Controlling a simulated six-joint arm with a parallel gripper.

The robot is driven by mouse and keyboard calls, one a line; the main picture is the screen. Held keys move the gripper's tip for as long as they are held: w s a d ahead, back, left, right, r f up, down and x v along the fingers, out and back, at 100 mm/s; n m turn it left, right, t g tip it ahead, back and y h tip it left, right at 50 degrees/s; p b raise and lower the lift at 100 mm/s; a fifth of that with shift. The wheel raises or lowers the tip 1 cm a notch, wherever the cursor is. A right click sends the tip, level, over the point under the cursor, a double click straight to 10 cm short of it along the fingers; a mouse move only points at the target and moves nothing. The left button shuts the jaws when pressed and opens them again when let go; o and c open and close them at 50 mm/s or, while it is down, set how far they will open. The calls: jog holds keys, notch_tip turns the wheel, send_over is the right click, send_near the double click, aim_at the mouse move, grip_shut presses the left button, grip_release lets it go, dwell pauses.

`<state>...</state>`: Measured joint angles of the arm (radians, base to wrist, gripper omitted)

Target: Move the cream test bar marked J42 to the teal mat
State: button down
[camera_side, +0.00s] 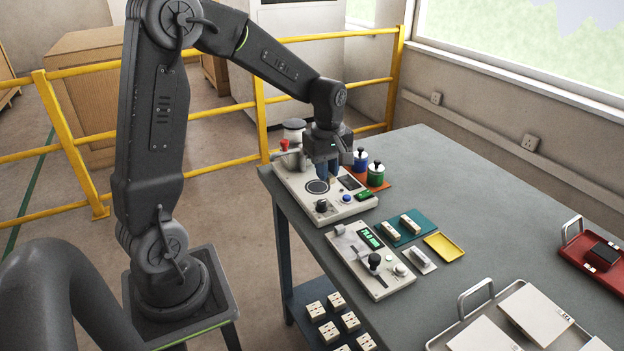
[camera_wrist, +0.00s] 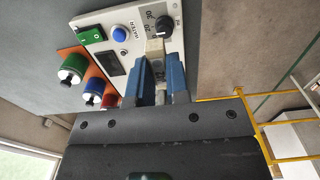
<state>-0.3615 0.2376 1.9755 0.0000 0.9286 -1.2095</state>
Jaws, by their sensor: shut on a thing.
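My gripper (camera_side: 328,176) is over the white tester with the dark round plate (camera_side: 317,187). In the wrist view its two blue fingers (camera_wrist: 160,78) are shut on a cream bar (camera_wrist: 155,48). Marks on the bar are partly covered, and I cannot read them fully. I cannot tell whether the bar touches the tester. The teal mat (camera_side: 400,241) lies right of the tester, with two cream bars (camera_side: 390,231) (camera_side: 410,224) on it, apart from each other.
A second tester with a green display (camera_side: 371,237) stands in front of the mat. A yellow tray (camera_side: 444,246) is beside the mat. Green (camera_side: 376,174) and blue (camera_side: 360,160) capped jars stand on an orange mat (camera_side: 378,186) behind. A red tray (camera_side: 590,258) is at right.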

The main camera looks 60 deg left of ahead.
jog(key=w+d+f, duration=0.1)
jog(key=w+d, duration=0.1)
jog(key=w, duration=0.4)
jog(key=w+d+f, duration=0.1)
jog(key=w+d, duration=0.2)
jog(key=w, duration=0.4)
send_over(420, 220)
notch_tip(420, 220, down, 4)
jog(key=shift+s+r, duration=0.15)
jog(key=shift+r, duration=0.1)
jog(key=shift+f, duration=3.15)
jog(key=shift+f, duration=0.3)
jog(key=c, duration=1)
grip_release()
jog(key=shift+o, duration=0.3)
jog(key=o, duration=0.3)
